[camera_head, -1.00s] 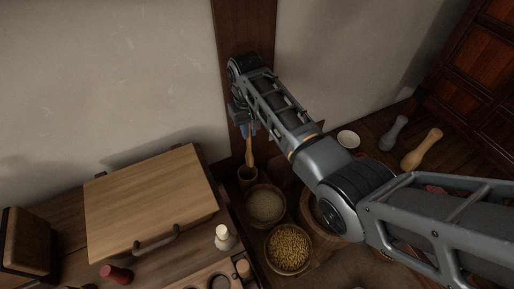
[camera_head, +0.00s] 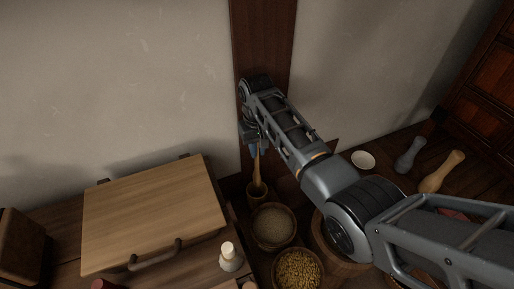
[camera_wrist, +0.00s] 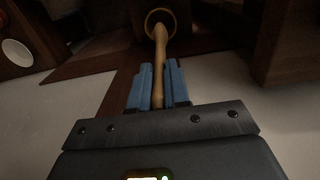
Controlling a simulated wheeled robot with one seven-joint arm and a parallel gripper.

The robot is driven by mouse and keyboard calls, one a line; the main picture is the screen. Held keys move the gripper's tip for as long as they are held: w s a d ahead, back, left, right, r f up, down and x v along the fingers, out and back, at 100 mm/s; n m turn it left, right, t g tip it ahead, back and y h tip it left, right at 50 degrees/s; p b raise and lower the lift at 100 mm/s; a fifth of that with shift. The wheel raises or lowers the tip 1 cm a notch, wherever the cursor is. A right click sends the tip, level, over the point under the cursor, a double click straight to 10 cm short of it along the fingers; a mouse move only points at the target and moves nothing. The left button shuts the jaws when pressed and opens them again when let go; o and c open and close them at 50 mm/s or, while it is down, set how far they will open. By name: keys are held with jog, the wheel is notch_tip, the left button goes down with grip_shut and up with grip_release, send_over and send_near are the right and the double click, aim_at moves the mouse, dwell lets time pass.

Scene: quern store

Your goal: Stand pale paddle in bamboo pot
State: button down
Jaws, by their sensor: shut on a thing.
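My gripper (camera_head: 254,149) points down near the wall, its blue fingers (camera_wrist: 158,88) shut on the pale paddle (camera_wrist: 159,52). In the head view the pale paddle (camera_head: 257,168) hangs close to upright below the fingers. Its lower end meets the mouth of the bamboo pot (camera_head: 257,196), a small dark-mouthed pot at the back of the bench. In the wrist view the paddle's far end lies across the round rim of the bamboo pot (camera_wrist: 174,19). How deep the end is inside the pot is hidden.
A bowl of pale grain (camera_head: 273,227) stands just in front of the pot, with a bowl of yellow grain (camera_head: 298,270) nearer. A white dish (camera_head: 363,160) and two pestle-like pieces (camera_head: 442,172) lie to the right.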

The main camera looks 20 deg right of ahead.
aim_at(257, 168)
jog(key=shift+f+b, duration=3.35)
jog(key=shift+f, duration=1.55)
jog(key=c, duration=1)
grip_release()
jog(key=shift+r+p, duration=0.7)
jog(key=shift+r, duration=3.25)
